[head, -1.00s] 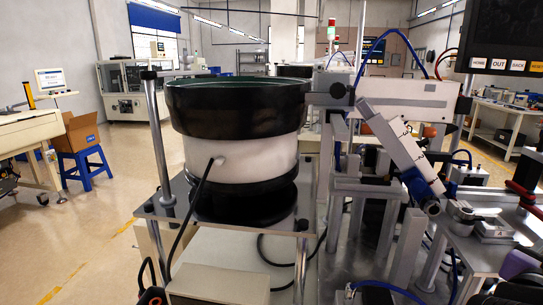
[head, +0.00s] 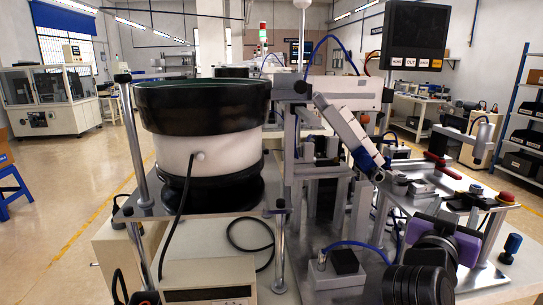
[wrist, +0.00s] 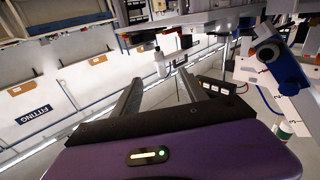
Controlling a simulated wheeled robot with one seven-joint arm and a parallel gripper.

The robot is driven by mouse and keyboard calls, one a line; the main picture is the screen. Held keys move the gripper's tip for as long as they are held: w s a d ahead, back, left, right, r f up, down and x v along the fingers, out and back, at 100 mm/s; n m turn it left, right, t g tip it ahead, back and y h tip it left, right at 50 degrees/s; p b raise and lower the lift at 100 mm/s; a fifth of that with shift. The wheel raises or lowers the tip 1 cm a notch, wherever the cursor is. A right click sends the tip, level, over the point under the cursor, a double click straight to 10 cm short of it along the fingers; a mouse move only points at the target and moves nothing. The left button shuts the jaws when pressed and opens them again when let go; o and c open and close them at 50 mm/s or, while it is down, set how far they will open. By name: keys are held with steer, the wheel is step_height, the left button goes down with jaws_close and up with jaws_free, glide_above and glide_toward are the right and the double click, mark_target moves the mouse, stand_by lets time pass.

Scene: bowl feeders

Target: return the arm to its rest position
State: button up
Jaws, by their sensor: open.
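My gripper (wrist: 160,78) shows in the wrist view with its two dark fingers apart and nothing between them. Its purple body fills the bottom of that view. In the head view, my black and purple arm (head: 430,250) is at the lower right, in front of the bench; the fingertips cannot be made out there.
The black and white bowl feeder (head: 205,115) stands left of centre on a metal plate. A grey inclined track (head: 345,130) and fixtures stand beside it. A monitor (head: 415,35) hangs at upper right. Open floor (head: 75,190) lies at left.

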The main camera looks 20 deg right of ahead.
steer(key=w+a+n+t+y, duration=0.4)
steer(key=w+a+n+t, duration=0.1)
steer(key=a+n+t, duration=0.3)
steer(key=s+a+f+n+t+y+p, duration=0.1)
steer(key=s+a+f+n+t+y, duration=0.15)
steer(key=a+f+y, duration=0.35)
steer(key=s+a+f+n+t+y+p, duration=0.15)
steer(key=s+a+f, duration=0.25)
steer(key=a, duration=0.5)
steer(key=s+a+f+g+y, duration=0.1)
steer(key=s+a+f+y, duration=0.1)
steer(key=s, duration=0.6)
steer(key=s+a+f+g+y+p, duration=0.1)
steer(key=s+a+f, duration=0.3)
steer(key=s, duration=0.5)
steer(key=s+a+f+n+g+y, duration=0.1)
steer(key=s+a+f+g+y, duration=0.1)
steer(key=s, duration=0.7)
steer(key=shift+a+f+y, duration=0.35)
steer(key=shift+a+f, duration=0.15)
steer(key=shift+a, duration=0.6)
